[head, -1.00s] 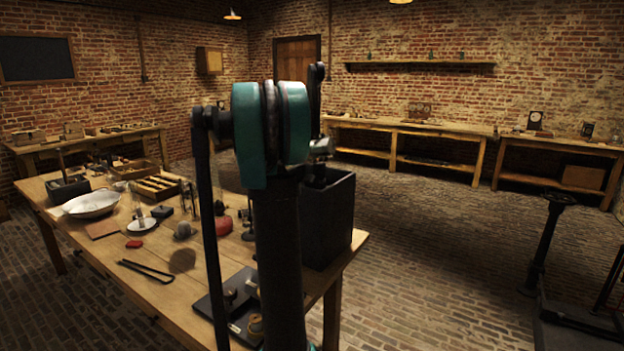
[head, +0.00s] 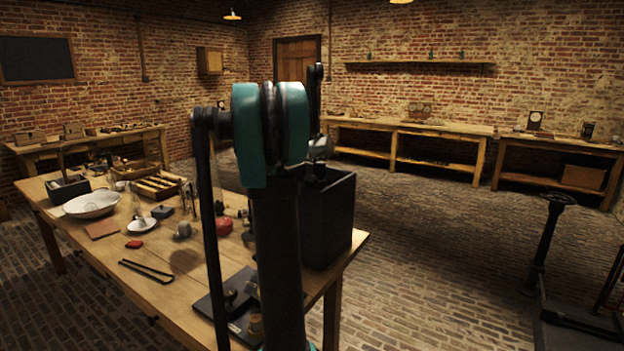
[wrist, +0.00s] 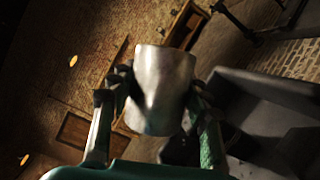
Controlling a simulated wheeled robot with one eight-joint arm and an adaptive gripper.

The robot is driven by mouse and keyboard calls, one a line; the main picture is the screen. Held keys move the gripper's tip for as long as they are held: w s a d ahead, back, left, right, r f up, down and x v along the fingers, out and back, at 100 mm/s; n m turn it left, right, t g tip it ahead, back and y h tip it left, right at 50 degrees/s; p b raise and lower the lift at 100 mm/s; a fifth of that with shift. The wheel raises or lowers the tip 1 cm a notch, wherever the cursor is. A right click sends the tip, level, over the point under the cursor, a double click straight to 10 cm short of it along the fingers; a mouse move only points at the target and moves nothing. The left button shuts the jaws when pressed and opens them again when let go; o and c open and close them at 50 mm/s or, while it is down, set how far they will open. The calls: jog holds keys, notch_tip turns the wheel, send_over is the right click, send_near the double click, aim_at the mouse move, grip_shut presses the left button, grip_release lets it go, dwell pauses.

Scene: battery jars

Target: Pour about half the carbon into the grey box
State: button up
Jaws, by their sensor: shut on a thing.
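My gripper (wrist: 158,98) is shut on a pale metal cup (wrist: 165,72), with one finger on each side of it in the wrist view. The cup also shows in the head view (head: 321,147), just above the dark grey box (head: 332,222), partly behind my arm. The box stands open-topped at the table's right end. Its wall also shows at the right of the wrist view (wrist: 262,92), beside the cup. The wrist picture is strongly tilted.
The wooden table (head: 185,288) carries a white basin (head: 91,204), a wooden tray (head: 160,184), black tongs (head: 146,270) and a dark stand near my arm. Brick floor is open to the right, up to a dark iron scale (head: 580,325).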

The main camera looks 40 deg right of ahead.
jog(key=shift+w, duration=0.1)
dwell(0.7)
jog(key=m, duration=0.1)
jog(key=s+m+y, duration=0.1)
jog(key=m, duration=0.1)
jog(key=shift+s+d+r+m+y, duration=0.1)
jog(key=shift+s+d+m+y, duration=0.2)
jog(key=shift+y, duration=0.1)
jog(key=shift+w, duration=0.1)
